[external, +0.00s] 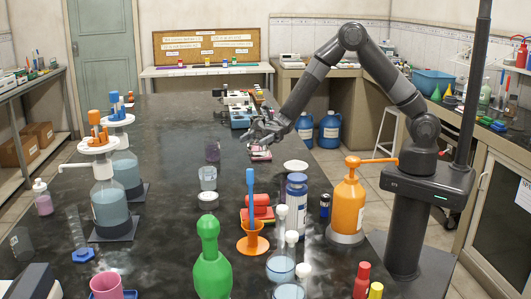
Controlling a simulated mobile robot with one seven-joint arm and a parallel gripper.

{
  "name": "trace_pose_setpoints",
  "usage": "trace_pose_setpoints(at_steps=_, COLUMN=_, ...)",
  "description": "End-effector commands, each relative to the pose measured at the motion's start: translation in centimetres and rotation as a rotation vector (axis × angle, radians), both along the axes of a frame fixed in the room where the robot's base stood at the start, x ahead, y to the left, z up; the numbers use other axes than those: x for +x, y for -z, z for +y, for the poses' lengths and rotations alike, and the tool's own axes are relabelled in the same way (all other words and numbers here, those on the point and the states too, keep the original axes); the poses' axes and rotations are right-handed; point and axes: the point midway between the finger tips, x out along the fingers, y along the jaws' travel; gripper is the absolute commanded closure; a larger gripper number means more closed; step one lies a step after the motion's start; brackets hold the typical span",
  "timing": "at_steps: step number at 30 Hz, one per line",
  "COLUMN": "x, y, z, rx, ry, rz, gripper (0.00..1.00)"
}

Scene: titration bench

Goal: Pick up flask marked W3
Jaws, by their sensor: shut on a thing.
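My gripper (262,136) is at the far middle of the black bench, low over its top. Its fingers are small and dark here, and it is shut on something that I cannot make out. A small pink and white thing (260,154) lies just below the fingers; I cannot tell whether they touch it. Clear flasks with pale blue liquid and white stoppers stand at the near edge, one flask (281,266) behind another (290,290). No W3 mark is readable on any flask in this view.
An orange pump bottle (346,205), a blue-labelled jar (296,205), an orange funnel (253,243) and a green bottle (211,272) crowd the near middle. Large dispenser bottles (110,205) stand at left. Blue instruments (240,117) stand behind my gripper. The bench's centre-left (165,235) is clear.

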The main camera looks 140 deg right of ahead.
Motion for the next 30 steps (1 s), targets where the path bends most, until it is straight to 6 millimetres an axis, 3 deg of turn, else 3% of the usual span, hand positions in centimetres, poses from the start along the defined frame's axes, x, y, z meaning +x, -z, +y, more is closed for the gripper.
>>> trace_pose_setpoints(at_steps=15, x=-5.0, y=-3.3, z=-2.0, rx=-0.002, ry=0.002, rz=-0.001, gripper=0.73)
trace_pose_setpoints(at_steps=30, x=-7.0, y=-4.6, z=-2.8, rx=-0.001, ry=0.0, rz=0.0, gripper=0.73)
